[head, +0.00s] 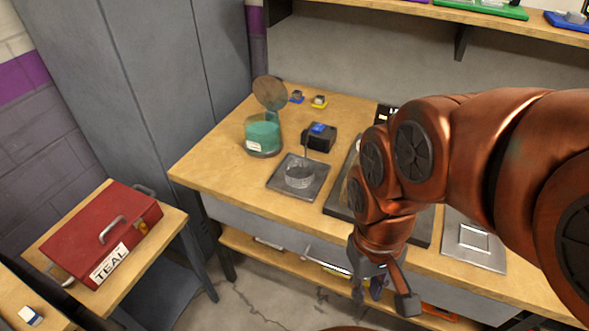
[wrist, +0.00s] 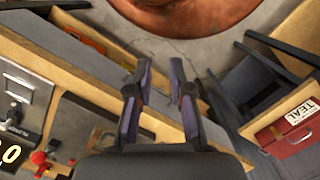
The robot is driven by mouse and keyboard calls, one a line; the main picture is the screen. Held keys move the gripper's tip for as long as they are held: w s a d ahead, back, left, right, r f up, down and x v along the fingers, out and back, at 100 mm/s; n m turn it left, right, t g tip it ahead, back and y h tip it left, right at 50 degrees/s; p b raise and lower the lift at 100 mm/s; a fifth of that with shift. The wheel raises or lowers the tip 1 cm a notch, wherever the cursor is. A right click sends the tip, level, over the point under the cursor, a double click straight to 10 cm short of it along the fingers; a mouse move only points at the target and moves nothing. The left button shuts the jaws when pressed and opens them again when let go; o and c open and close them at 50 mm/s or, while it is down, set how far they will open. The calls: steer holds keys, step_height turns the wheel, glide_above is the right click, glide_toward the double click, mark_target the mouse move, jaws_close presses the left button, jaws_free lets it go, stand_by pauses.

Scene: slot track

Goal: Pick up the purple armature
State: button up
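No purple armature can be made out for certain. A small blue or purplish piece (head: 297,97) sits at the back of the workbench, too small to identify. Beside it is a small part with a yellow base (head: 319,101). My gripper (head: 383,296) hangs in front of the bench's front edge, far from both small parts. In the wrist view my gripper (wrist: 160,72) has its two fingers apart, with nothing held between them. The fingers have purplish inner pads. My arm hides part of the bench.
The workbench (head: 215,160) holds a teal-filled container (head: 263,135) with a raised round lid, a black box (head: 320,138) and a plate with a mesh cup (head: 299,177). A red toolbox (head: 103,232) labelled TEAL stands on a side table. A shelf (head: 400,18) hangs above.

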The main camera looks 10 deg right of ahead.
steer(key=shift+o, duration=0.4)
steer(key=o, duration=0.4)
steer(key=shift+c, duration=0.3)
